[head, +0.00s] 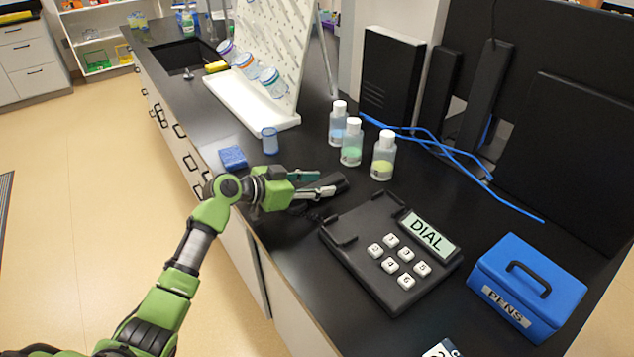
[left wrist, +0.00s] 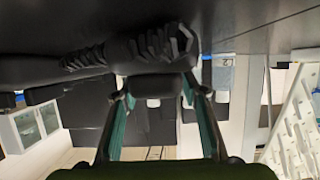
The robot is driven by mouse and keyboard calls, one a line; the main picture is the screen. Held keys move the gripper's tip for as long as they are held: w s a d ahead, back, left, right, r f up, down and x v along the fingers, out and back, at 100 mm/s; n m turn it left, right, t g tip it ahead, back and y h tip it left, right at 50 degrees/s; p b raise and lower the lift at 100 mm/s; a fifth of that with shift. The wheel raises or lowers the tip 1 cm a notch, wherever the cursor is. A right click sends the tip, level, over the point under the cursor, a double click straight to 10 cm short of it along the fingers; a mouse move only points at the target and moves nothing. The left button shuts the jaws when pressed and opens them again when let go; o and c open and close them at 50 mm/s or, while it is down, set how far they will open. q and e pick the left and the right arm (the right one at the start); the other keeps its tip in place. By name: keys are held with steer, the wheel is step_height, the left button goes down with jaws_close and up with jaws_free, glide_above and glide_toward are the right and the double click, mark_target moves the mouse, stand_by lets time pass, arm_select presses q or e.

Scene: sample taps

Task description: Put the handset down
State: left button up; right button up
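The black handset (head: 332,182) lies at the counter's front part, left of the phone base. My left gripper (head: 318,186) reaches it from the left, low over the counter, with a finger on either side. In the left wrist view the fingers are spread wide, with a dark part of the handset (left wrist: 157,84) between the tips; I see no clear pinch on it. The black phone base (head: 345,262) has an empty cradle with hooks, white number keys and a DIAL label (head: 428,235). My right gripper is not in view.
Three capped bottles (head: 352,143) stand behind the handset. A blue sponge (head: 233,157) and a small blue cup (head: 270,141) are behind the left arm. A blue PENS box (head: 530,287) is at right. Blue cables (head: 450,152) run along the back.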

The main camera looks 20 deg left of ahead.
arm_select(q)
steer(key=shift+r+p, duration=0.3)
steer(key=shift+p, duration=0.15)
steer(key=b+v, duration=0.2)
steer(key=v, duration=0.9)
steer(key=shift+b, duration=0.3)
steer(key=shift+s+a+r, duration=0.25)
steer(key=shift+s+r, duration=0.05)
steer(key=shift+r, duration=0.05)
